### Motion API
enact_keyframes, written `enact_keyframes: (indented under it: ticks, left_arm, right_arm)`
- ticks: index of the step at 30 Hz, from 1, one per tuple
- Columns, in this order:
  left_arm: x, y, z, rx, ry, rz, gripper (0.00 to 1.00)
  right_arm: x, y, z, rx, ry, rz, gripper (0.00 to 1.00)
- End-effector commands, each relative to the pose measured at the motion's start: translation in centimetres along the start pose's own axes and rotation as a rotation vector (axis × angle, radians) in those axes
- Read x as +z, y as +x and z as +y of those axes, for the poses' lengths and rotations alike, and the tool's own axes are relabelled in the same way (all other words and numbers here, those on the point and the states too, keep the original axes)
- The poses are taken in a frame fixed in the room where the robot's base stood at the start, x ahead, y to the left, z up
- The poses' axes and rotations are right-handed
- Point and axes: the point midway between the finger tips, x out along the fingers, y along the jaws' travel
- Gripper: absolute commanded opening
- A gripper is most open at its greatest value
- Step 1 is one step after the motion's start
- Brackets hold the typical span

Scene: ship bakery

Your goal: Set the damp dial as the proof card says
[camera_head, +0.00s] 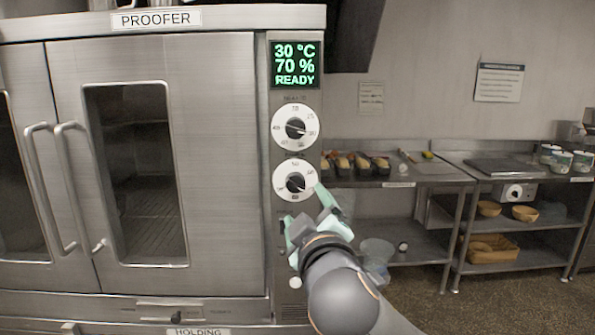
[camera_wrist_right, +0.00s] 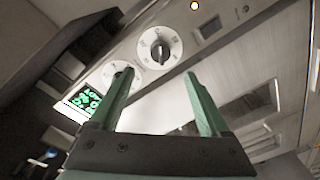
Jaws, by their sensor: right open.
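The proofer (camera_head: 155,160) has a green display (camera_head: 295,64) reading 30 °C, 70 % and READY. Below it are two white dials with dark knobs, an upper dial (camera_head: 296,128) and a lower dial (camera_head: 295,181). Which is the damp dial I cannot read. My right gripper (camera_head: 306,207) is open and empty, just below and in front of the lower dial. In the right wrist view the lower dial (camera_wrist_right: 160,47) shows beyond and between the open fingertips (camera_wrist_right: 158,77). One finger partly covers the upper dial there. Two papers hang on the wall, one small (camera_head: 371,98) and one larger (camera_head: 499,82); their text is unreadable.
The proofer door handles (camera_head: 70,190) stick out at left. A steel table (camera_head: 430,175) at right holds several loaf tins (camera_head: 355,165). A second table holds tubs, with baskets (camera_head: 490,248) on its shelves. The floor (camera_head: 500,305) at lower right is clear.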

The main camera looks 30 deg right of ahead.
Motion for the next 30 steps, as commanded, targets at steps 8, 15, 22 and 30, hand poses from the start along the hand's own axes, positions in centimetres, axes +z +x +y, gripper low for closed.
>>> enact_keyframes:
  ticks: [8,15,22,30]
  left_arm:
    - [-0.9,-0.8,0.1,0.000,0.000,0.001,0.60]
    - [-1.3,-1.2,0.1,0.000,0.000,0.000,0.60]
    - [-1.4,-1.2,0.1,0.000,0.000,0.000,0.60]
    - [-1.4,-1.2,0.1,-0.001,0.000,0.000,0.60]
  right_arm:
    - [0.0,5.7,0.1,0.001,-0.003,-0.003,0.80]
    - [0.0,9.0,0.1,0.000,-0.001,-0.001,0.80]
    - [0.0,10.1,0.0,-0.001,-0.001,0.001,0.80]
    - [0.0,10.1,-0.1,-0.001,0.000,0.002,0.76]
